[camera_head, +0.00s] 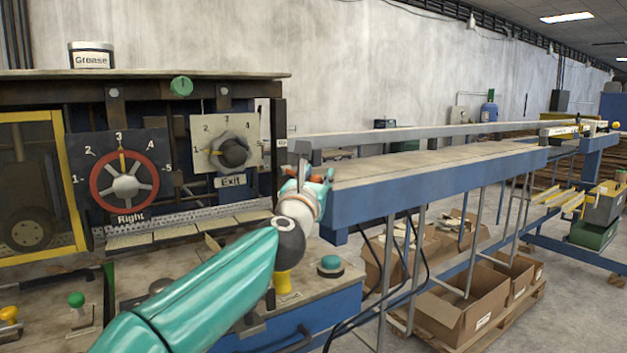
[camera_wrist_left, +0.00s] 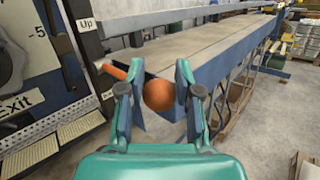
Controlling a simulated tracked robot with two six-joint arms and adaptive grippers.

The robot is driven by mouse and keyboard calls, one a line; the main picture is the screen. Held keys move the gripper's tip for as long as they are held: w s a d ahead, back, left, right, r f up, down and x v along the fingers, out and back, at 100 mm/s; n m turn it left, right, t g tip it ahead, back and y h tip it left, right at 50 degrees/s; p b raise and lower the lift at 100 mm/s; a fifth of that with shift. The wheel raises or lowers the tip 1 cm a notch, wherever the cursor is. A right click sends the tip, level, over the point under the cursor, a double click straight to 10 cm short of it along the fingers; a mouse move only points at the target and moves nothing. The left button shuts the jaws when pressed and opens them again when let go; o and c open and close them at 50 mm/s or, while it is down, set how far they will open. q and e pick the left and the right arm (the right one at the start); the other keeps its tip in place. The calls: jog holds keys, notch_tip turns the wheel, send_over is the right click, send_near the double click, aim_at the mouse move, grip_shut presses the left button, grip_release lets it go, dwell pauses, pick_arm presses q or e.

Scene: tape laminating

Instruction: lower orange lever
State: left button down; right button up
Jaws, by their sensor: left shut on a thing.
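The orange lever (camera_wrist_left: 114,71) shows in the left wrist view as a short orange rod ending in a round orange knob (camera_wrist_left: 158,96). My left gripper (camera_wrist_left: 158,92) is shut on the knob, with one teal finger on each side of it. In the head view my left gripper (camera_head: 306,175) is at the near left end of the conveyor, just right of the machine panel. There the lever is mostly hidden by the fingers. My right gripper is not in view.
A small "Up" sign (camera_head: 282,143) is on the panel edge near the lever. The blue conveyor frame (camera_head: 430,180) runs to the right, close to my left gripper. The machine has a red "Right" wheel (camera_head: 125,187) and a dark "Exit" knob (camera_head: 235,153). Cardboard boxes (camera_head: 455,317) stand below.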

pick_arm(q)
jog(key=shift+f, duration=0.15)
jog(key=c, duration=0.8)
grip_release()
jog(key=v, duration=1.2)
jog(key=shift+w, duration=0.1)
